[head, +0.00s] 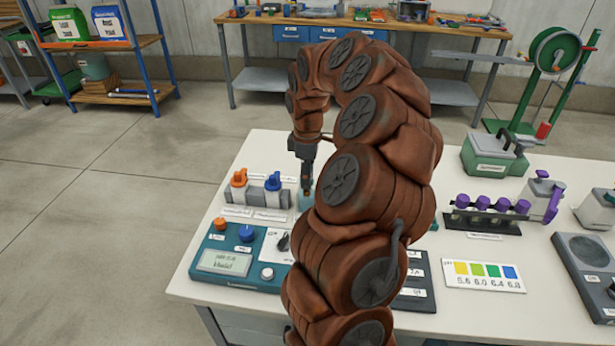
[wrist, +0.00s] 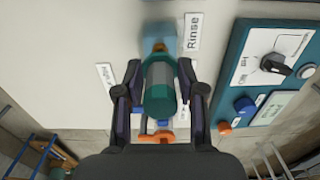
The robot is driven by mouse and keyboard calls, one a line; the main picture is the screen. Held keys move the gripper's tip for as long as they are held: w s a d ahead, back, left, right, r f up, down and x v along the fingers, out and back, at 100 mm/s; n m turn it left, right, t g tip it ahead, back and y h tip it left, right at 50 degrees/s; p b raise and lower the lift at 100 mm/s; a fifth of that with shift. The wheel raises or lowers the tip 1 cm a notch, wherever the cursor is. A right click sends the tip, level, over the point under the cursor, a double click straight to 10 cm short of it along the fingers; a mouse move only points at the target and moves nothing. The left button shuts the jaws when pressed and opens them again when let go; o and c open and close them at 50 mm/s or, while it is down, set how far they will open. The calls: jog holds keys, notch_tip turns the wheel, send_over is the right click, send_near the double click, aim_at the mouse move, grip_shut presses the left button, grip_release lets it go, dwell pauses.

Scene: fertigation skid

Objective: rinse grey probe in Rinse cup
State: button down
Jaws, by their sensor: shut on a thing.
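My gripper (head: 306,180) points down over the left part of the white bench, beside the orange-topped and blue-topped fittings. In the wrist view its fingers are shut on the grey probe (wrist: 160,77), a grey cylinder with teal ends. The Rinse cup (wrist: 160,42), bluish and translucent, lies beyond the probe in the wrist view, beside the label reading Rinse (wrist: 193,32). In the head view a pale blue part of the cup (head: 304,202) shows just below the fingers.
A teal control box (head: 232,262) with knobs and a display stands in front. The orange-topped fitting (head: 239,186) and blue-topped fitting (head: 272,190) are close on the left. My arm hides the bench middle. A rack of purple-capped vials (head: 487,214) stands to the right.

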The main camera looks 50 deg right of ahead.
jog(key=shift+f, duration=0.15)
jog(key=shift+f+b, duration=0.45)
jog(key=shift+f, duration=0.2)
jog(key=shift+r, duration=0.15)
jog(key=shift+r+p, duration=0.3)
jog(key=shift+r, duration=0.4)
jog(key=shift+f, duration=0.15)
jog(key=shift+f+b, duration=0.5)
jog(key=shift+f, duration=0.2)
jog(key=shift+r, duration=0.1)
